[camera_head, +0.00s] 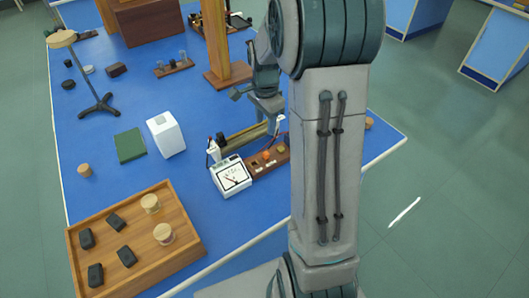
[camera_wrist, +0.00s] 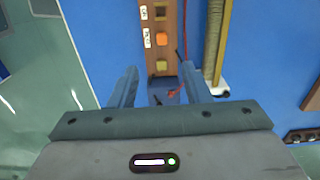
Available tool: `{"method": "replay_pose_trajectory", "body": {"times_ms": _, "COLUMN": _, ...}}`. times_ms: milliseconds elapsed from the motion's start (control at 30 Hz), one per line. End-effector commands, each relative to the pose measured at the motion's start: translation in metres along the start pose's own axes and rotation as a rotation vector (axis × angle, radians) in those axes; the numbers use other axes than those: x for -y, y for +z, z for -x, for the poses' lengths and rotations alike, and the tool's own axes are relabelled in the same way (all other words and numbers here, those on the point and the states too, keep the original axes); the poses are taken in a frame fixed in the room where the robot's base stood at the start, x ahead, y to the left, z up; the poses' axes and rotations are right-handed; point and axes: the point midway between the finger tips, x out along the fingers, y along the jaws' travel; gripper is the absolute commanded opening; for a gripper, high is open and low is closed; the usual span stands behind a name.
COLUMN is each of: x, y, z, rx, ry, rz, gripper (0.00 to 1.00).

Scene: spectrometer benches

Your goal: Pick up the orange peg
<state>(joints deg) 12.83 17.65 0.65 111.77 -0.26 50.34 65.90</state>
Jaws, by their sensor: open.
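The orange peg (camera_wrist: 161,38) sits in a narrow wooden block (camera_wrist: 173,52) with white labels along one side. Yellowish square spots, pegs or holes, lie on either side of it. In the head view the orange peg (camera_head: 266,154) shows on the wooden block (camera_head: 256,164), beside a white meter. My gripper (camera_wrist: 159,72) is open, its two fingers apart, with the block's near end between them in the picture. The orange peg lies beyond the fingertips, and nothing is held. In the head view my arm partly hides the block's right side.
A white meter (camera_head: 231,177) stands left of the block. A brass-coloured coil or tube (camera_head: 244,138) lies just behind it. A wooden post (camera_head: 219,45) rises farther back. A wooden tray (camera_head: 190,231) with dark blocks and corks is at front left. Red and dark wires (camera_wrist: 178,91) lie near my fingers.

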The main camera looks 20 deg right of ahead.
Motion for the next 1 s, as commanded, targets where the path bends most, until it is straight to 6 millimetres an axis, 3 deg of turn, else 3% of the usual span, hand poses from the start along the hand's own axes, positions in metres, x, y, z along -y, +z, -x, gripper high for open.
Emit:
{"method": "replay_pose_trajectory", "body": {"times_ms": 400, "x": 0.001, "y": -0.002, "z": -0.070, "rx": 0.004, "ry": 0.009, "rz": -0.019, "gripper": 0.44}}
{"method": "replay_pose_trajectory", "body": {"times_ms": 767, "x": 0.002, "y": -0.003, "z": -0.096, "rx": 0.004, "ry": 0.006, "rz": -0.019, "gripper": 0.44}}
{"method": "replay_pose_trajectory", "body": {"times_ms": 1000, "x": 0.003, "y": -0.006, "z": -0.125, "rx": 0.004, "ry": 0.007, "rz": -0.019, "gripper": 0.44}}
